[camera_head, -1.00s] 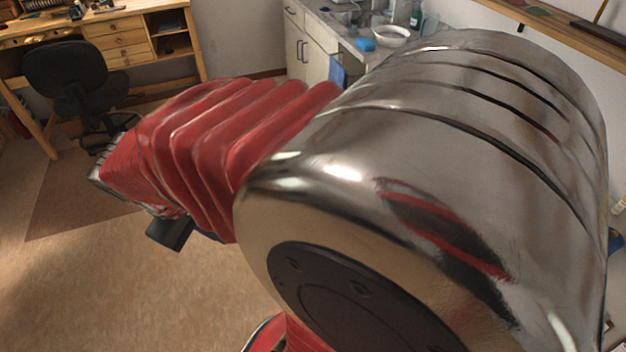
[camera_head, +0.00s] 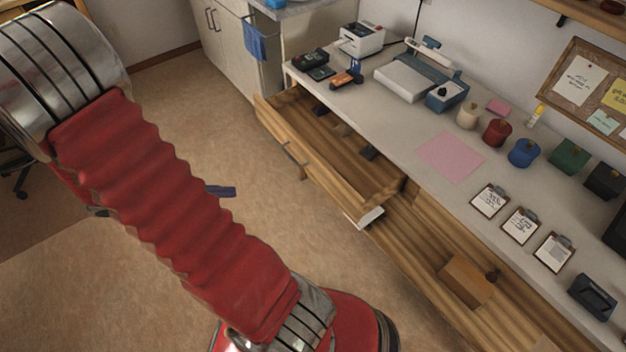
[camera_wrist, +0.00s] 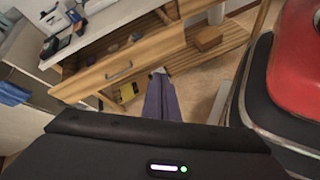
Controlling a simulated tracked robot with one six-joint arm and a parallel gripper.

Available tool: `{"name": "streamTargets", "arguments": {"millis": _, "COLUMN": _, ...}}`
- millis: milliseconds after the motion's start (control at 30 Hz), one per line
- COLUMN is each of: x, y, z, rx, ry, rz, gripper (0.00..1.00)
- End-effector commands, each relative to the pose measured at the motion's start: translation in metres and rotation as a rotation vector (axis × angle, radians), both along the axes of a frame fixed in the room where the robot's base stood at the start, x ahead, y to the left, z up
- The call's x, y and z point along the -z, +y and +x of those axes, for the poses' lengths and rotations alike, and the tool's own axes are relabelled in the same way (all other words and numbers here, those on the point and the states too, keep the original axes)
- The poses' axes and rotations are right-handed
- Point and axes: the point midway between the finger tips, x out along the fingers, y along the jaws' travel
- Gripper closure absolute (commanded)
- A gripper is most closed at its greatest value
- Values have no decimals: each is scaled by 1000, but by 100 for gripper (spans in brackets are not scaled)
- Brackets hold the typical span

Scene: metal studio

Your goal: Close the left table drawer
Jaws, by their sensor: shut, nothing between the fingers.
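The left table drawer (camera_head: 325,165) is pulled open from the long table (camera_head: 395,110). Its wooden front has a metal handle (camera_head: 294,155), and a few small dark items lie inside. In the wrist view the drawer front (camera_wrist: 90,83) and its handle (camera_wrist: 119,72) face me from the upper left. My gripper (camera_wrist: 160,75) shows there as two blue-purple fingers, shut and empty, pointing toward the area just right of the drawer front. I cannot tell whether they touch it. In the head view my gripper (camera_head: 222,191) is mostly hidden behind my arm, over the floor left of the drawer.
A wooden box (camera_head: 468,281) rests on the table's low slatted shelf. The tabletop holds a printer (camera_head: 360,40), a scale-like device (camera_head: 405,78), coloured pots and several clipboards. A cabinet with a blue towel (camera_head: 255,40) stands beyond the drawer. Open floor (camera_head: 190,120) lies left of it.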

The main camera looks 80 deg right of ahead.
Motion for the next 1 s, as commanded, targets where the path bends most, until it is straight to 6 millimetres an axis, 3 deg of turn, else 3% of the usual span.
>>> {"name": "streamTargets", "arguments": {"millis": 500, "x": 75, "y": -65, "z": -36, "rx": -98, "ry": 367, "rz": -42, "gripper": 100}}
{"name": "streamTargets", "arguments": {"millis": 1000, "x": 162, "y": -103, "z": -80, "rx": -247, "ry": 660, "rz": -32, "gripper": 100}}
